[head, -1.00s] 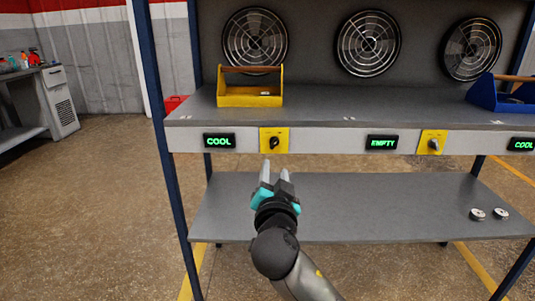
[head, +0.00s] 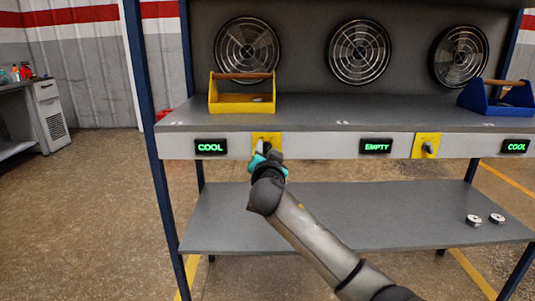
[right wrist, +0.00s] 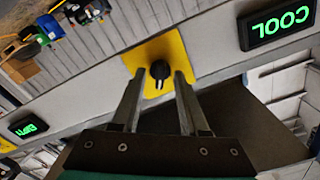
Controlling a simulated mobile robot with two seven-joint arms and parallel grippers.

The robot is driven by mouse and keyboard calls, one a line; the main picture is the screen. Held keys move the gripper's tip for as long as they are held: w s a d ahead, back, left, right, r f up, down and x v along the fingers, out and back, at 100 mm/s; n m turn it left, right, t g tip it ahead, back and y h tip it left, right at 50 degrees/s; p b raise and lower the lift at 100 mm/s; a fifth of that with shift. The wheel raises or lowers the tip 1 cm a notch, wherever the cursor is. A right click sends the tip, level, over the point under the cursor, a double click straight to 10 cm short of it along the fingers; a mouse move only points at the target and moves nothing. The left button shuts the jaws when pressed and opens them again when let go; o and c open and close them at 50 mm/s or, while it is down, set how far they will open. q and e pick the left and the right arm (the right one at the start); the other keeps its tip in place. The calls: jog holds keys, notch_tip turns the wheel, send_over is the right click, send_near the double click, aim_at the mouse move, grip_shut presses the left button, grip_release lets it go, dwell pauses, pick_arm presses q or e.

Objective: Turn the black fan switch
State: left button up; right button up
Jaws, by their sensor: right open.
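The black fan switch (right wrist: 159,72) is a round knob on a yellow plate (right wrist: 172,52) in the right wrist view. In the head view the same yellow plate (head: 274,137) sits on the bench's front strip, between the COOL and EMPTY displays, and my gripper mostly covers the knob. My right gripper (right wrist: 159,78) is open, its two fingers on either side of the knob in the picture. I cannot tell whether they touch it. In the head view the right gripper (head: 262,150) is right at the plate. My left gripper is not in view.
A COOL display (head: 210,147) is left of the plate and an EMPTY display (head: 376,146) right of it. A second yellow switch plate (head: 418,147) is farther right. A yellow toolbox (head: 240,105) stands above. The lower shelf (head: 330,210) holds two small round parts.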

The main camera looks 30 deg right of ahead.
jog(key=shift+w+d, duration=0.1)
jog(key=shift+w, duration=0.05)
grip_shut()
dwell(0.4)
